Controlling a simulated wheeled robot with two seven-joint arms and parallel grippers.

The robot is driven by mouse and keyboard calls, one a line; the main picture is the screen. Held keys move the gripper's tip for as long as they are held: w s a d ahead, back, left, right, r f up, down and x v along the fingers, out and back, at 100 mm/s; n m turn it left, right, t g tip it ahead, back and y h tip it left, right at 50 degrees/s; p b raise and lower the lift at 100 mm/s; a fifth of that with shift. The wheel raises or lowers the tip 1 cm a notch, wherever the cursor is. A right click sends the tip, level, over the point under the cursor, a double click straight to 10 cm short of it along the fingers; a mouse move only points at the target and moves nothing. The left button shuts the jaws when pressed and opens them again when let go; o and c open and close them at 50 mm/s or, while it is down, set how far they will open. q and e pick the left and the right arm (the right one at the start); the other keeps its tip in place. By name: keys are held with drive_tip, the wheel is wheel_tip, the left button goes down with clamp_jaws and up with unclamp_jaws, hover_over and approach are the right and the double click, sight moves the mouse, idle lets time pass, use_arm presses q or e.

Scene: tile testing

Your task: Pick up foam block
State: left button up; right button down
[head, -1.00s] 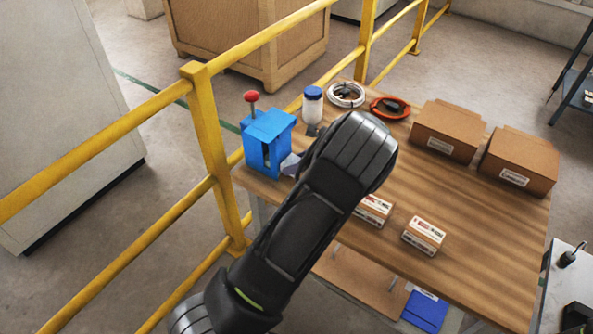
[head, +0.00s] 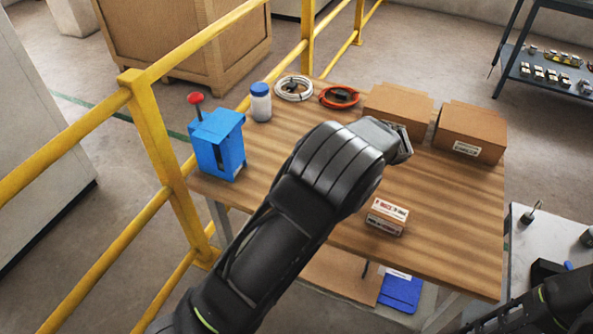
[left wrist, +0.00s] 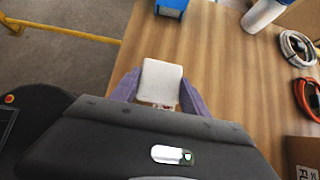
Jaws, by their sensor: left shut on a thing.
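In the left wrist view a pale, off-white block (left wrist: 161,78), which I take for the foam block, sits between the two purple fingers of my left gripper (left wrist: 158,90). The gripper is shut on it, with the wooden table top behind. A small patch with reddish print shows at the block's near edge; I cannot tell whether it belongs to the block or to something below. In the head view my left arm reaches over the table, and its fingers and the block are hidden. My right arm shows at the lower right, its gripper out of frame.
On the table (head: 450,245) stand a blue device (head: 217,145) with a red knob, a white bottle (head: 260,103), white cable (head: 294,88), orange cable (head: 339,97), two brown cartons (head: 398,103) (head: 469,133) and a small labelled box (head: 387,217). A yellow railing (head: 150,130) runs along the left.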

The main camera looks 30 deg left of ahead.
use_arm(q)
drive_tip(key=shift+d, duration=0.3)
idle(0.5)
drive_tip(key=a+r+m, duration=0.1)
drive_tip(key=w+a+r+m+t, duration=0.1)
drive_tip(key=a+r+m+t, duration=0.1)
drive_tip(key=shift+w+r, duration=0.3)
drive_tip(key=shift+r, duration=0.05)
drive_tip(key=r+m+t, duration=0.1)
drive_tip(key=a+r+m+t+h, duration=0.1)
drive_tip(key=m, duration=0.1)
drive_tip(key=r+m+t, duration=0.1)
drive_tip(key=shift+w+a+h, duration=0.15)
drive_tip(key=shift+w+h, duration=0.1)
drive_tip(key=shift+h, duration=0.15)
drive_tip(key=m+t+h, duration=0.1)
drive_tip(key=d+r+m+t+h, duration=0.1)
drive_tip(key=m, duration=0.1)
drive_tip(key=s+r+m+t, duration=0.1)
drive_tip(key=m, duration=0.1)
drive_tip(key=shift+s+d+h, duration=0.1)
drive_tip(key=shift+d+h, duration=0.25)
drive_tip(key=shift+h, duration=0.05)
drive_tip(key=s+d+r+m+t+h, duration=0.1)
drive_tip(key=s+d+m+h, duration=0.3)
drive_tip(key=d+m, duration=0.2)
drive_tip(key=shift+r, duration=0.15)
drive_tip(key=shift+a+r, duration=0.1)
drive_tip(key=shift+r, duration=0.05)
